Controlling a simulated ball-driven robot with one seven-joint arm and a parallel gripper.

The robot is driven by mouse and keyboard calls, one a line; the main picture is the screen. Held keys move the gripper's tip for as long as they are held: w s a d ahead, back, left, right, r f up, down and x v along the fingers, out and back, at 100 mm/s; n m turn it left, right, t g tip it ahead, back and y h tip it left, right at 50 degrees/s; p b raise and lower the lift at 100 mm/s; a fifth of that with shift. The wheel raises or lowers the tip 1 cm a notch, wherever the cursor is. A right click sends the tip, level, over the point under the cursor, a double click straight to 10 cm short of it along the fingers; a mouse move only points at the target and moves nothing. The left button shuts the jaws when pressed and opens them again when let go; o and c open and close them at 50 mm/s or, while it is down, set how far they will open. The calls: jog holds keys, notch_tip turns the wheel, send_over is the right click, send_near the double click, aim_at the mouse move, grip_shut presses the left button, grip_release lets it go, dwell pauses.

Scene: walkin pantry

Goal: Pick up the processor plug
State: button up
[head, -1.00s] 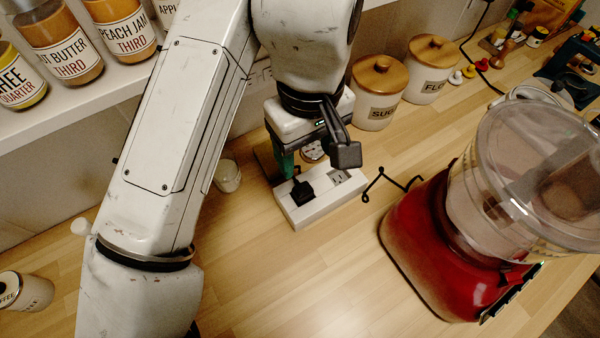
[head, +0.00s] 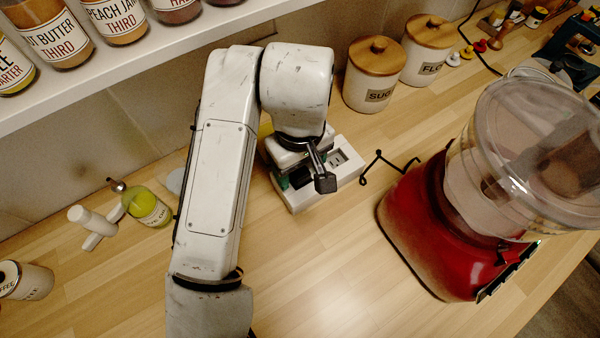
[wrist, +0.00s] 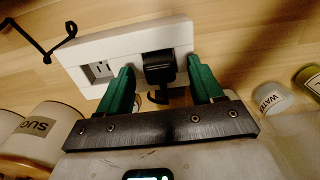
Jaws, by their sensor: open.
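The processor plug, a black plug, sits in a white outlet block; it shows in the wrist view (wrist: 159,68) and partly in the head view (head: 299,177). The outlet block (wrist: 125,45) lies on the wooden counter and also shows in the head view (head: 345,170), with one socket free. My gripper (wrist: 159,72) is open, its green fingers on either side of the plug with a gap to each. In the head view my gripper (head: 293,179) is over the block and partly hidden by my wrist. The red food processor (head: 425,230) stands to the right.
A bent black cord (head: 385,163) lies between block and processor. Sugar (head: 372,85) and flour (head: 425,50) canisters stand behind. An oil bottle (head: 147,207) stands left of my arm. A jar shelf (head: 150,55) overhangs the back left. The front counter is clear.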

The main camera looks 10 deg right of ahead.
aim_at(300, 171)
jog(key=c, duration=1.1)
jog(key=shift+c, duration=0.2)
jog(key=shift+r, duration=0.5)
notch_tip(300, 171, up, 2)
jog(key=shift+r, duration=0.1)
jog(key=s+a+r+p, duration=0.2)
jog(key=s+a+r, duration=0.1)
jog(key=s+r, duration=0.3)
jog(key=s+a+r+p, duration=0.2)
jog(key=s+a+r, duration=0.1)
jog(key=s+r, duration=0.3)
jog(key=shift+s+r, duration=0.3)
jog(key=shift+r, duration=1.1)
